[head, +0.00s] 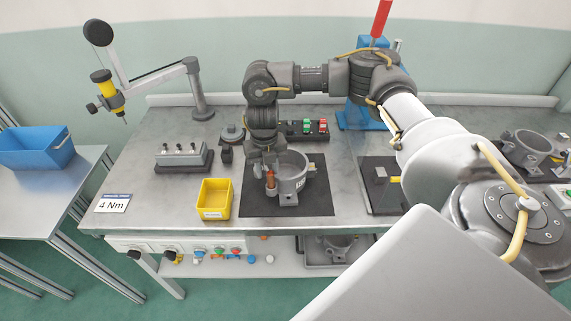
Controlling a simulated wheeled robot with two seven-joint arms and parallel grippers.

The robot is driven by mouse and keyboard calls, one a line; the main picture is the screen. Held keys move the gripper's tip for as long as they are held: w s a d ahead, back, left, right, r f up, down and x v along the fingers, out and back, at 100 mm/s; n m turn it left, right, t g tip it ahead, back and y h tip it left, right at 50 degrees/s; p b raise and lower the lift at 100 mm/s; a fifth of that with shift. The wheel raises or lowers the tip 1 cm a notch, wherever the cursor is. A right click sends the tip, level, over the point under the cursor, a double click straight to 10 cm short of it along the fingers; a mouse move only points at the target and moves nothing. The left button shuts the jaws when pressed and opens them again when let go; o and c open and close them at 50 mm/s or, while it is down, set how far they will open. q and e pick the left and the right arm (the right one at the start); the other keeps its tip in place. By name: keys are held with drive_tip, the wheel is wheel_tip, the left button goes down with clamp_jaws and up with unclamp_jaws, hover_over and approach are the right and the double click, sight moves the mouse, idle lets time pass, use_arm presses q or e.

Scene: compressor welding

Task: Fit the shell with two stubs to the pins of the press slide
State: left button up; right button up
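A grey cylindrical shell (291,181) with an open top stands upright on a black mat (318,203) in the middle of the table. A copper-coloured stub (270,179) shows at its left side. My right gripper (265,158) points down at the shell's upper left rim. Its fingers are too small and partly hidden to tell whether they grip the rim. A blue press (354,118) with a red lever (381,18) stands at the back, largely behind my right arm. Its slide pins cannot be made out. My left gripper is not in view.
A yellow bin (214,199) stands left of the mat. A block with several pegs (183,157) and a jointed arm stand (199,99) are further left. A second grey shell (528,147) is at the right. My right arm spans the table's back right.

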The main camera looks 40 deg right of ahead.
drive_tip(key=shift+f, duration=0.5)
clamp_jaws()
drive_tip(key=shift+r, duration=0.2)
drive_tip(key=shift+r, duration=0.8)
drive_tip(key=s+d+r+b, duration=0.1)
drive_tip(key=s+d+r, duration=0.6)
drive_tip(key=s+r, duration=0.4)
drive_tip(key=shift+s, duration=0.6)
